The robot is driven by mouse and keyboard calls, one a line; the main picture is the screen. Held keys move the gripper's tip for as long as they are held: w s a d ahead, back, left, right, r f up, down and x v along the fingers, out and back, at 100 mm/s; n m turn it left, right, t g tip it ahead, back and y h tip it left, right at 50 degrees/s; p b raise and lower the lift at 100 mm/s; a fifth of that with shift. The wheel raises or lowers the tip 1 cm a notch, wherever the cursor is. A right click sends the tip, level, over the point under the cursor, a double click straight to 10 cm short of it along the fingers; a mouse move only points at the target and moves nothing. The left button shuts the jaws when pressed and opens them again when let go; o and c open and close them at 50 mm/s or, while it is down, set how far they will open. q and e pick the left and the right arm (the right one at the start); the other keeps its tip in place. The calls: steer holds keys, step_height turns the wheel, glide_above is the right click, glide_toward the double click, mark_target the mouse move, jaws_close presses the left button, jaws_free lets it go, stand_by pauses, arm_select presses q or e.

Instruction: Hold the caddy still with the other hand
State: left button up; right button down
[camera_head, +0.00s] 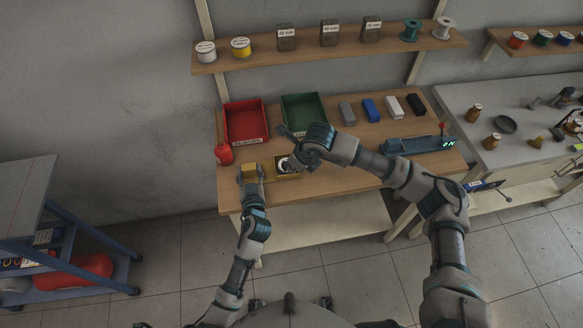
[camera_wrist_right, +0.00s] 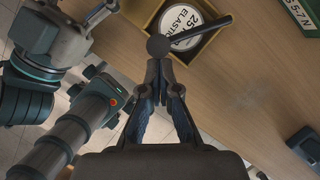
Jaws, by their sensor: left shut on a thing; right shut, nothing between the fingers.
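The caddy (camera_head: 290,179) is a small yellow-brown open box at the front left edge of the workbench. A white round spool (camera_wrist_right: 183,27) marked "ELASTIC 25" lies in it. In the right wrist view the caddy's rim (camera_wrist_right: 213,39) shows at the top. My left gripper (camera_head: 250,172) is shut on the caddy's left side. My right gripper (camera_wrist_right: 160,88) is shut and empty, with its tips just in front of the caddy. A dark rod with a round end (camera_wrist_right: 158,46) lies past the tips, over the spool; I cannot tell what it is fixed to.
A red bin (camera_head: 245,124) and a green bin (camera_head: 303,112) stand behind the caddy. Several small blocks line the bench's back, and a blue device (camera_head: 417,145) reading "ON" sits at right. Bare wood lies between.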

steer(key=shift+w+d, duration=0.15)
steer(key=shift+w, duration=0.2)
arm_select(q)
steer(key=shift+a, duration=0.2)
arm_select(e)
steer(key=shift+s, duration=0.1)
arm_select(q)
steer(key=shift+d, duration=0.1)
arm_select(e)
steer(key=s+d+r, duration=0.4)
steer(key=s+r, duration=0.2)
steer(key=r, duration=0.3)
steer(key=shift+d, duration=0.15)
steer(key=shift+d, duration=0.1)
